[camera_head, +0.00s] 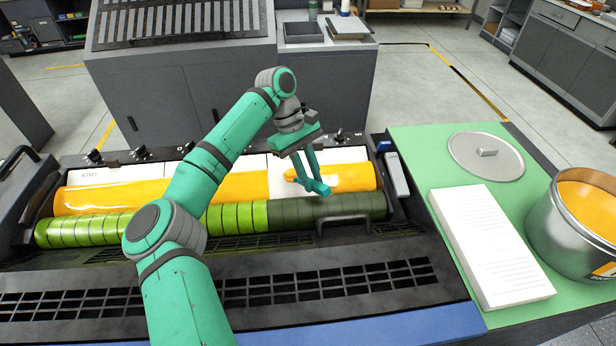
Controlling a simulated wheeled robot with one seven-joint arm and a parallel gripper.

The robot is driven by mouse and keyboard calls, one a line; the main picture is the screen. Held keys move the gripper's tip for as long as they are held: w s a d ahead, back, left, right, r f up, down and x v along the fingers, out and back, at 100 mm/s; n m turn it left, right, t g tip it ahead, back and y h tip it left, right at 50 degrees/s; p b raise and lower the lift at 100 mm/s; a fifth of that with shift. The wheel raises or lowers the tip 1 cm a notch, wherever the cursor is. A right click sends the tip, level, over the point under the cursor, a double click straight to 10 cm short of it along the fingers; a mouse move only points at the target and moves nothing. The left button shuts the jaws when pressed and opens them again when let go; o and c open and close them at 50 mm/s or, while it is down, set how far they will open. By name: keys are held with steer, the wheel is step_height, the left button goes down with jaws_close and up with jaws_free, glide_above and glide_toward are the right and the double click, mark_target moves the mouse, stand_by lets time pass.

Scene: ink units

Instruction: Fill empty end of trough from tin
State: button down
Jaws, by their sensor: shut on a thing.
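The trough (120,196) runs across the press, with a thick orange-yellow ink band on its left and middle. Right of a pale gap (277,184), more orange ink (350,178) lies towards the right end. My gripper (316,187) is over this right part, pointing down. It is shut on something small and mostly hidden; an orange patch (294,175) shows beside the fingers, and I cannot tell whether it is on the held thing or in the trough. The tin (560,240) stands open at the far right, with orange ink (590,208) inside.
A segmented roller (100,228), bright green at left and dark at right, lies before the trough. A handle (343,220) rises near its right. On the green side table are a round lid (486,156) and a white paper stack (490,250).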

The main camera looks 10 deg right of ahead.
steer(key=shift+s+a, duration=0.1)
steer(key=shift+a, duration=0.15)
steer(key=shift+f, duration=0.1)
steer(key=shift+s+d+f, duration=0.2)
steer(key=shift+d, duration=0.5)
steer(key=shift+a+f, duration=0.25)
steer(key=shift+a, duration=0.1)
steer(key=shift+w+f, duration=0.1)
steer(key=shift+w, duration=0.2)
